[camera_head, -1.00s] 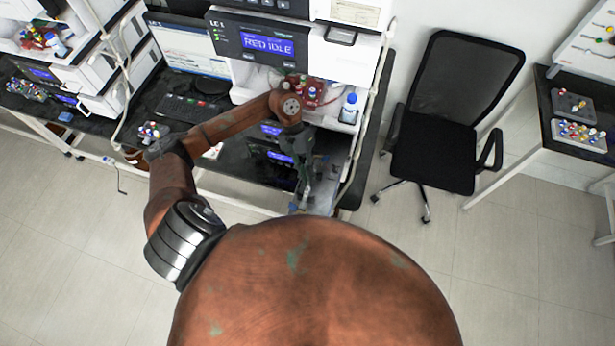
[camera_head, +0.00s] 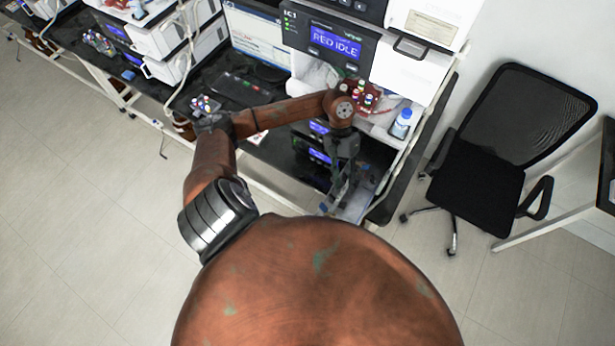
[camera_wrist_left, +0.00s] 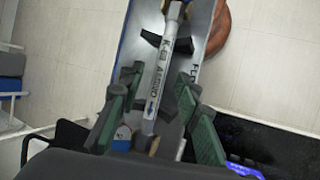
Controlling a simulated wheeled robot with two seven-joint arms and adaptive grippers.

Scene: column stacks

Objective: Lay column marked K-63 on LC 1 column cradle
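In the left wrist view, a slim silver column (camera_wrist_left: 157,88) with a printed label starting with K lies lengthwise along a grey metal cradle (camera_wrist_left: 135,40) with dark supports. The rest of the label is hard to read. My left gripper (camera_wrist_left: 160,112) has its green-padded fingers apart, one on each side of the column, with gaps showing between. In the head view, my left gripper (camera_head: 334,196) points down at the front of the LC 1 bench, by the cradle (camera_head: 356,207). The column is too small to make out there. My right gripper is not in view.
The LC 1 instrument (camera_head: 335,40) shows RED IDLE on its display. A blue-capped bottle (camera_head: 401,124) and a red vial rack (camera_head: 365,97) stand on its shelf. A black office chair (camera_head: 480,190) is at the right. The floor at the left is clear.

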